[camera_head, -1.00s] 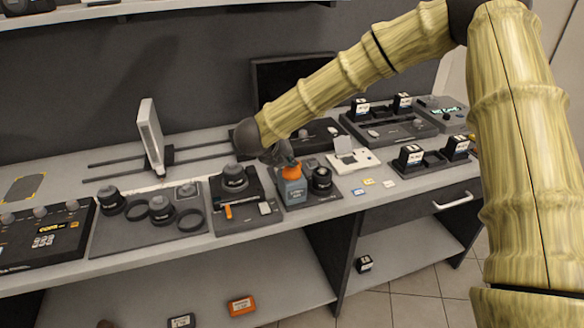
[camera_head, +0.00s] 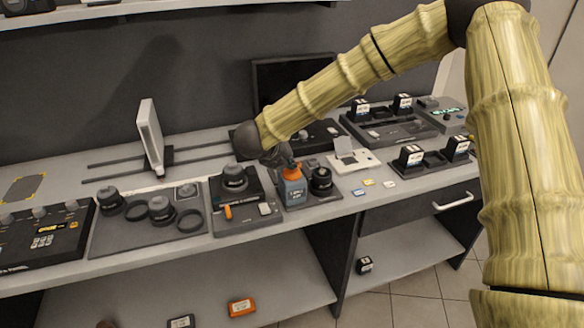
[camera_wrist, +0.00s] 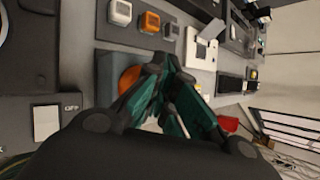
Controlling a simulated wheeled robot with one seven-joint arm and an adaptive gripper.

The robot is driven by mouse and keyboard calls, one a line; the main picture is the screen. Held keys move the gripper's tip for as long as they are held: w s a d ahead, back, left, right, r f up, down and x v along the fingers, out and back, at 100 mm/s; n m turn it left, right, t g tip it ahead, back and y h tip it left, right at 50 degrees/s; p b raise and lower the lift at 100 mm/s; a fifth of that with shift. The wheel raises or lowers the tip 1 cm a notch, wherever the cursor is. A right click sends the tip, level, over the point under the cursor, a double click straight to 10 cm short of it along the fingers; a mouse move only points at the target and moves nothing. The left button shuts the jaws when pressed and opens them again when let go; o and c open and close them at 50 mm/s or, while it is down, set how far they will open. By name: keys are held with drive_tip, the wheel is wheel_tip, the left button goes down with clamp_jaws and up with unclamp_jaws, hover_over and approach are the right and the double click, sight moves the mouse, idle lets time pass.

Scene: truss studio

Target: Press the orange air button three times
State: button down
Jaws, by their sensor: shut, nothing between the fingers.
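My gripper (camera_head: 281,156) is shut and empty, just above and slightly left of the orange top in the head view. I cannot tell from the head view whether it touches. In the wrist view a rounded orange patch (camera_wrist: 129,79) shows beside the closed fingertips (camera_wrist: 160,62), partly hidden by one finger.
Small coloured cards (camera_head: 369,182) and a white box (camera_head: 353,161) lie to the right. A white panel (camera_head: 150,137) stands behind left.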

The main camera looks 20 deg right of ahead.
drive_tip(key=shift+r, duration=0.1)
drive_tip(key=shift+r+p, duration=0.65)
drive_tip(key=shift+r, duration=0.45)
drive_tip(key=shift+r+p, duration=1.35)
drive_tip(key=shift+r, duration=1.15)
